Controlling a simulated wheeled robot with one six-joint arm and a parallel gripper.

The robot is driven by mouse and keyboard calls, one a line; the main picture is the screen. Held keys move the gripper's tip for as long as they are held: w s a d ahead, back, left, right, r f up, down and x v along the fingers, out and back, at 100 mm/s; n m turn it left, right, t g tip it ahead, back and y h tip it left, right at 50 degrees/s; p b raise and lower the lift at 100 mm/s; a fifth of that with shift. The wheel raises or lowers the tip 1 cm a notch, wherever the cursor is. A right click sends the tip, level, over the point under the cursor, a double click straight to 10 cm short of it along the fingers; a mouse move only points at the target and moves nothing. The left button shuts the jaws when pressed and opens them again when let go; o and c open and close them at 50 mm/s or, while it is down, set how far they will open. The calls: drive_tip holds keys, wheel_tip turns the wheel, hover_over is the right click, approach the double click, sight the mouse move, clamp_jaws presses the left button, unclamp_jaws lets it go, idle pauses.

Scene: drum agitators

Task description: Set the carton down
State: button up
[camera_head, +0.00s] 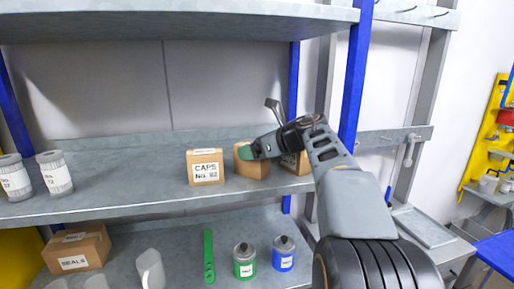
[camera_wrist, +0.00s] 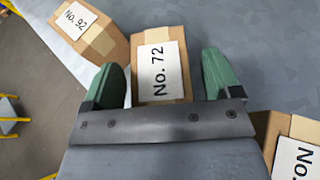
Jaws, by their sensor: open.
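A brown carton with a white label reading "No. 72" (camera_wrist: 158,85) stands between the two green fingers of my gripper (camera_wrist: 162,72) in the wrist view. The fingers are open, with a gap on each side of the carton. In the head view this carton (camera_head: 251,168) rests on the middle grey shelf (camera_head: 120,197), partly covered by my gripper (camera_head: 258,149). It stands between the "CAPS No. 92" carton (camera_head: 206,167) on its left and another carton (camera_head: 297,163) on its right.
In the wrist view the neighbour cartons, No. 92 (camera_wrist: 90,28) and one at right (camera_wrist: 292,145), stand close by. White tins (camera_head: 54,173) are at the shelf's left. Below are a "SEALS" box (camera_head: 77,249), a green tool (camera_head: 209,256) and canisters (camera_head: 244,261). A blue post (camera_head: 355,75) rises behind my arm.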

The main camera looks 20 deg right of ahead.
drive_tip(key=shift+r, duration=0.25)
drive_tip(key=b+v, duration=0.2)
drive_tip(key=v, duration=1)
drive_tip(key=shift+f, duration=0.2)
